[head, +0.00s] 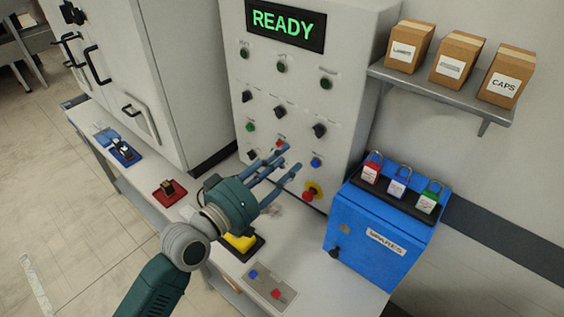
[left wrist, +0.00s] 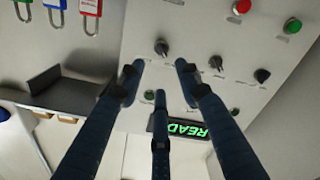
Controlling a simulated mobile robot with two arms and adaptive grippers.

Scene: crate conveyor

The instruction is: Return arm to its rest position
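My left arm comes in from the lower left in the head view. Its teal gripper (head: 288,158) points at the lower part of the grey control panel (head: 354,88). The three blue-grey fingers are spread and hold nothing. In the left wrist view the gripper (left wrist: 158,75) is also open, with the panel's knobs and buttons beyond the fingertips. That view shows the panel upside down. I cannot tell the exact gap between fingertips and panel. The panel's display (head: 285,24) reads READY in green. My right gripper is not in view.
A blue SPARES box (head: 375,243) with several padlocks on top stands right of the panel. A red emergency button (head: 309,195) sits low on the panel. A yellow item (head: 242,242) lies below the gripper. A shelf (head: 440,92) holds cartons at upper right.

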